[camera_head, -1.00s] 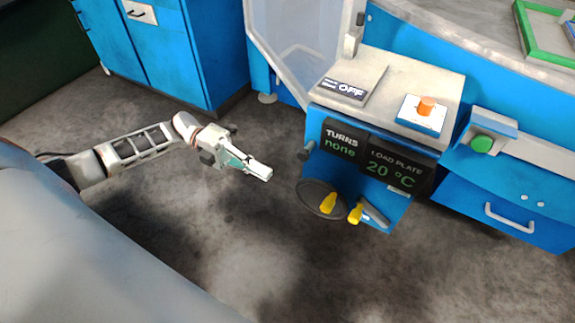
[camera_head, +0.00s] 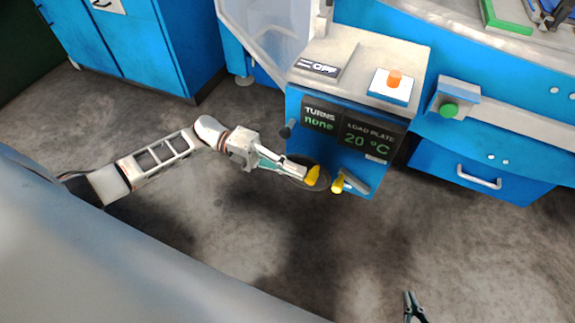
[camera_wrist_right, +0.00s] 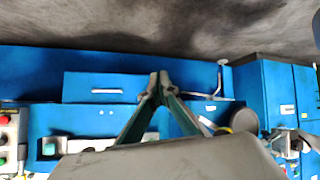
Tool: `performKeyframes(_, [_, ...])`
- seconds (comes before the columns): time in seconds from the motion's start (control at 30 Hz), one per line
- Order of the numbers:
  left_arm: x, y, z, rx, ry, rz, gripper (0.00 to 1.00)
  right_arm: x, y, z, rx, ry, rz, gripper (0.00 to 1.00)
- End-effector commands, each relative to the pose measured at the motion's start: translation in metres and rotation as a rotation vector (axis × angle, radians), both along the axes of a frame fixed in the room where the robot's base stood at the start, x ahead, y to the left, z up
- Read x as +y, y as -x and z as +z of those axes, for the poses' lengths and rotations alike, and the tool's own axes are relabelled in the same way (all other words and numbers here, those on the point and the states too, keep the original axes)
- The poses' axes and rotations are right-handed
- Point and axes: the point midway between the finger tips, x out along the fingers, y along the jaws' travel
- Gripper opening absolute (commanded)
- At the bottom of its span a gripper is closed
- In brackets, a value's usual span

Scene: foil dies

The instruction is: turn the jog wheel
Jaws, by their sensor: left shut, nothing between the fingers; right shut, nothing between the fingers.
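The jog wheel (camera_head: 324,181) is a dark disc low on the front of the blue control cabinet, with a yellow knob (camera_head: 312,175) on it. A second yellow-ended handle (camera_head: 338,184) sticks out just to its right. My left gripper (camera_head: 303,171) is shut and empty, its fingertips over the wheel beside the knob. It hides part of the disc, and I cannot tell whether it touches the knob. My right gripper (camera_head: 410,296) is shut and empty at the bottom edge, away from the wheel; it also shows in the right wrist view (camera_wrist_right: 159,84). The turns display (camera_head: 320,118) reads "none".
The load plate display (camera_head: 369,140) reads 20 °C. An orange button (camera_head: 394,78) sits on the cabinet top, beside a sign (camera_head: 317,68) reading OFF. A green button (camera_head: 449,109) is to the right. A dark peg (camera_head: 288,128) juts from the cabinet's left side. The floor in front is clear.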

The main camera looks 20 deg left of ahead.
Motion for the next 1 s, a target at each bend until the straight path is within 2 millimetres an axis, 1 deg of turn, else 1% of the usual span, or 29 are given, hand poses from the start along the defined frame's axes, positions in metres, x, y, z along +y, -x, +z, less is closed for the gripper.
performKeyframes(0.23, [0.000, 0.000, 0.000, 0.000, 0.000, 0.000, 0.00, 0.000, 0.000, 0.000, 0.001, 0.000, -0.001, 0.00])
performKeyframes(0.5, [-0.002, -0.001, 0.005, -0.006, -0.044, 0.000, 0.00, -0.001, -0.006, 0.013, -0.019, -0.002, -0.002, 0.00])
performKeyframes(1.0, [-0.007, 0.000, 0.004, -0.008, -0.125, 0.000, 0.00, 0.001, -0.005, 0.018, -0.015, -0.014, -0.006, 0.00])
